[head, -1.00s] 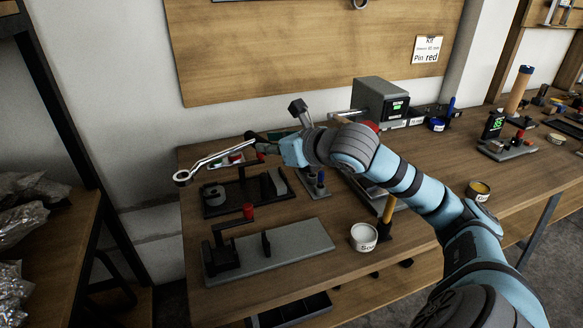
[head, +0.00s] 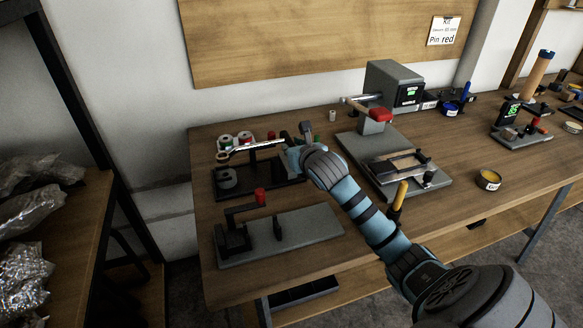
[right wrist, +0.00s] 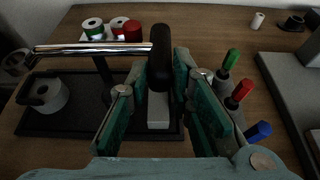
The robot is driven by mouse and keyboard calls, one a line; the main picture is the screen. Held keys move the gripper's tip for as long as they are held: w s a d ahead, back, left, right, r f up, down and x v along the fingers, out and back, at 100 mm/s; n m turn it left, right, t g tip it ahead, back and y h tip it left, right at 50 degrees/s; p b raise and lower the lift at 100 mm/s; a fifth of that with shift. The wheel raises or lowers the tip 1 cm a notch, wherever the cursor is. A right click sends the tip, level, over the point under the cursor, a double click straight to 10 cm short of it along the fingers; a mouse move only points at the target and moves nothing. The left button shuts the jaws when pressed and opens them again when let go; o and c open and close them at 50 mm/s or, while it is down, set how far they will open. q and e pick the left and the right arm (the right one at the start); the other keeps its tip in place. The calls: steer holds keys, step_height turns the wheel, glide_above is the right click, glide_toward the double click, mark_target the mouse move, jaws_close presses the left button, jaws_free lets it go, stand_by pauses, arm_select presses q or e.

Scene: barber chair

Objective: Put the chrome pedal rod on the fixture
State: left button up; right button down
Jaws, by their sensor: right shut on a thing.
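The chrome pedal rod (head: 252,148) has a ring at its left end and a black grip (right wrist: 160,60) at its right end. My right gripper (head: 287,150) is shut on the black grip and holds the rod roughly level. The rod lies over a black fixture (head: 262,190) with a thin upright post (right wrist: 103,72), a grey cylinder (head: 227,178) at its left and a pale block (right wrist: 158,108) at its right. In the right wrist view the rod crosses over the post top; whether they touch cannot be told. My left gripper is not in view.
Spools (head: 243,137) stand behind the fixture. Red, green and blue-handled tools (right wrist: 236,92) stand just right of the gripper. A grey machine (head: 368,152) stands further right. Bare wood lies at the bench's left edge.

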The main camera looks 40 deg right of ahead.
step_height(320, 180, down, 4)
steer(key=shift+a+f+b, duration=0.1)
steer(key=shift+b, duration=0.55)
steer(key=shift+f, duration=0.35)
steer(key=shift+r, duration=0.1)
steer(key=shift+s+f, duration=0.1)
steer(key=shift+f, duration=0.1)
steer(key=c, duration=1.6)
jaws_free()
steer(key=shift+o, duration=0.9)
steer(key=shift+f, duration=0.1)
